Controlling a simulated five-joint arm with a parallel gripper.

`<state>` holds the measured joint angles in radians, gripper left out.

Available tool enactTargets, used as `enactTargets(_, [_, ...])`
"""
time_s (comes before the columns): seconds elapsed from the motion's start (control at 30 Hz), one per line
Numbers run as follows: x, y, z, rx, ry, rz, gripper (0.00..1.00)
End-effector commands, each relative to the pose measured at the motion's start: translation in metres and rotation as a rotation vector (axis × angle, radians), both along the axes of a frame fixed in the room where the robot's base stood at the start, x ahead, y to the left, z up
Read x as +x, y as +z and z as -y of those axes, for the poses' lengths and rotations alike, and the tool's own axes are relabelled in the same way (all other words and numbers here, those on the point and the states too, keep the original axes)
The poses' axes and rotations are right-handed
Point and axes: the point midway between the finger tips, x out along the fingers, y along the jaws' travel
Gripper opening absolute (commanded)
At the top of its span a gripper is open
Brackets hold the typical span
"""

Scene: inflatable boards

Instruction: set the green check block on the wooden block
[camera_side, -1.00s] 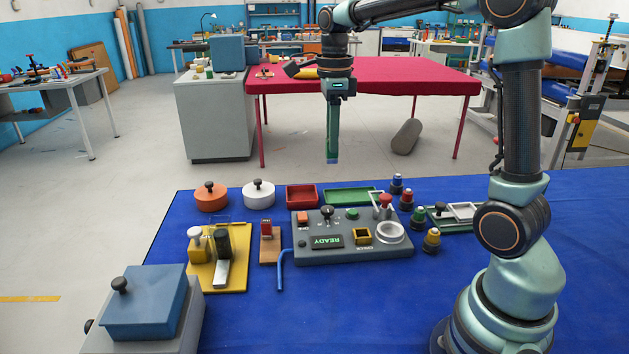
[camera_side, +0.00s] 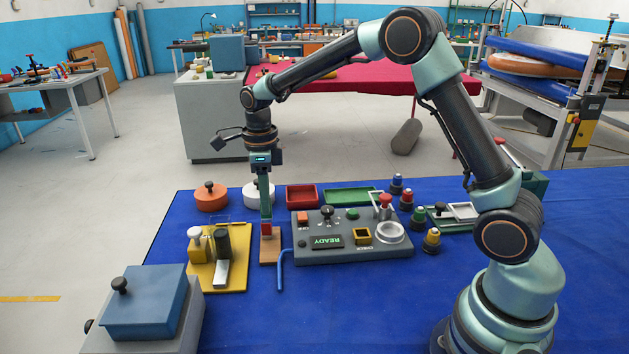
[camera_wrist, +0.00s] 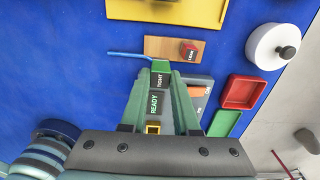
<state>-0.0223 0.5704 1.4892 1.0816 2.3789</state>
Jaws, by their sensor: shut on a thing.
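The wooden block (camera_side: 269,253) lies flat on the blue cloth, left of the grey console. A red block (camera_side: 266,229) stands on its far end; its near end is bare. In the wrist view the wooden block (camera_wrist: 160,45) is just beyond my fingertips, with the red block (camera_wrist: 189,51) on its right part. My gripper (camera_wrist: 160,72) is shut on the green check block (camera_wrist: 160,66), whose dark face reads TIGHT. In the side view my gripper (camera_side: 266,212) points down, overlapping the red block; the held block is hard to tell there and its height is unclear.
The grey console (camera_side: 340,250) with a READY display is close on the right. A blue hooked rod (camera_side: 281,270) lies between. The yellow board (camera_side: 235,285) is on the left, with a white pot (camera_side: 258,192) and red tray (camera_side: 302,196) behind.

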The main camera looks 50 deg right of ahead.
Motion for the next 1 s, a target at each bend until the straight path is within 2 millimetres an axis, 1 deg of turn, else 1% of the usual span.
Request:
enactTargets(0.03, [-0.001,-0.013,0.000,0.000,0.000,-0.004,0.00])
enactTargets(0.13, [-0.001,-0.031,0.000,0.000,0.000,-0.003,0.00])
enactTargets(0.2, [-0.001,-0.039,0.000,0.000,0.000,-0.003,0.00])
enactTargets(0.37, [0.000,-0.050,0.000,0.000,0.000,-0.001,0.00])
enactTargets(0.6, [-0.001,-0.082,0.000,0.000,0.000,-0.003,0.00])
enactTargets(0.73, [0.000,-0.090,0.000,0.000,0.000,0.000,0.00])
enactTargets(1.0, [0.000,-0.090,0.000,0.000,0.000,0.000,0.00])
